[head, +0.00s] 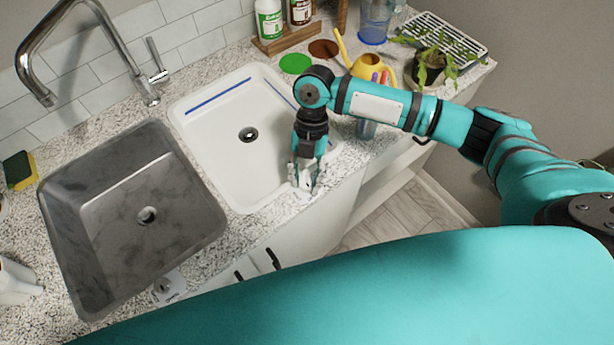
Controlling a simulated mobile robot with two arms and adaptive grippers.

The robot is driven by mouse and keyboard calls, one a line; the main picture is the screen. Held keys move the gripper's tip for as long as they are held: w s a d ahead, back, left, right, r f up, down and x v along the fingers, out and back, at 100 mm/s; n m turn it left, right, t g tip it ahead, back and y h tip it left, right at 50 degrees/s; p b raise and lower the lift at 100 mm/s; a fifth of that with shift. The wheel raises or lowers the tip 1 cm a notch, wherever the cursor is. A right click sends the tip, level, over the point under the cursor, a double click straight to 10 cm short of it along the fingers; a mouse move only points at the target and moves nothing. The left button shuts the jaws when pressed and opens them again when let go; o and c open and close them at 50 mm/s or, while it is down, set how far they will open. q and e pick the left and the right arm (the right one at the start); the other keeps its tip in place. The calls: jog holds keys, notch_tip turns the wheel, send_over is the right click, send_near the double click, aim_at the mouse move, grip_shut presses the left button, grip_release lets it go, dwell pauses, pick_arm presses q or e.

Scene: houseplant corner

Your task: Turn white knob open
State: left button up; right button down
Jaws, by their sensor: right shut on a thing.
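My right gripper (305,181) reaches down at the front right corner of the white sink (215,134). Its fingers are shut on the white knob, which they and the hand mostly hide. How far the knob is turned cannot be made out. A second whitish knob (167,288) sits on the counter in front of the grey steel sink (130,205), apart from the gripper. My left gripper is not in view.
A chrome faucet (146,88) stands behind the sinks. A yellow watering can (366,66), a potted plant (431,66) and bottles on a wooden stand (284,42) are at the back. A sponge (19,170) lies at the left.

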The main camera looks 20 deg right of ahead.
jog(key=shift+r+n, duration=0.1)
jog(key=shift+n, duration=0.5)
jog(key=c, duration=1)
grip_release()
jog(key=v, duration=1.2)
jog(key=shift+a, duration=0.2)
